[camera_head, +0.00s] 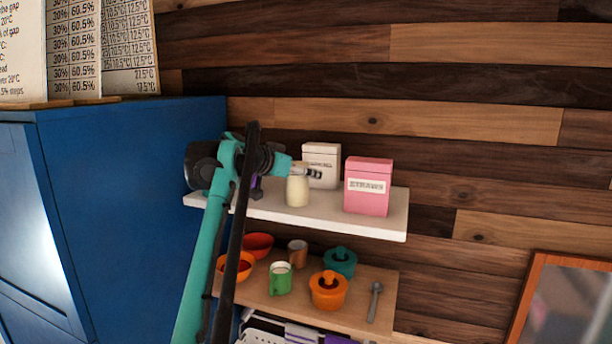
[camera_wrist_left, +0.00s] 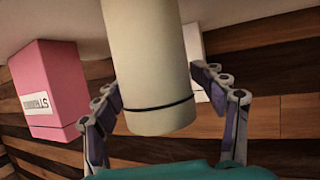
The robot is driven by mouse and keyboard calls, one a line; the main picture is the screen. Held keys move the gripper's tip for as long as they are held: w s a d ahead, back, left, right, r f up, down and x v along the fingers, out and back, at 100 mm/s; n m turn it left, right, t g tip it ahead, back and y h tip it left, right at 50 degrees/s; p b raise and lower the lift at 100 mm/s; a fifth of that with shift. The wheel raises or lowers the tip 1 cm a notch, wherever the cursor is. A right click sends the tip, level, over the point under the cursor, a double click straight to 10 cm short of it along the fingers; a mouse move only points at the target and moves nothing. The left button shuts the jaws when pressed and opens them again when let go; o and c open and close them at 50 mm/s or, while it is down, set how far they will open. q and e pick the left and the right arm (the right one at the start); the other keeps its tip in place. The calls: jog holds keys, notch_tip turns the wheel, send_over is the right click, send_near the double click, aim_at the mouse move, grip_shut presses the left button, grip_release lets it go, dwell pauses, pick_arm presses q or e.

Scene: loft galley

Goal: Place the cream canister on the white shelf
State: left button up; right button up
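The cream canister (camera_head: 297,191) is upright at the white shelf (camera_head: 380,222), left of the pink box. Its base appears at the shelf surface, but I cannot tell if it bears on it. My left gripper (camera_head: 303,172) is at the canister's upper part. My right gripper is not in view.
A pink box (camera_head: 368,187) and a white box (camera_head: 322,165) stand on the shelf close to the canister. A wooden shelf (camera_head: 378,325) below holds bowls, a green mug (camera_head: 280,279) and lidded pots. A blue cabinet (camera_head: 130,200) is at left.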

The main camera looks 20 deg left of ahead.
pick_arm(q)
jog(key=b+v, duration=0.1)
jog(key=v, duration=0.9)
jog(key=shift+s+b, duration=0.35)
jog(key=shift+b, duration=0.05)
jog(key=shift+a, duration=0.1)
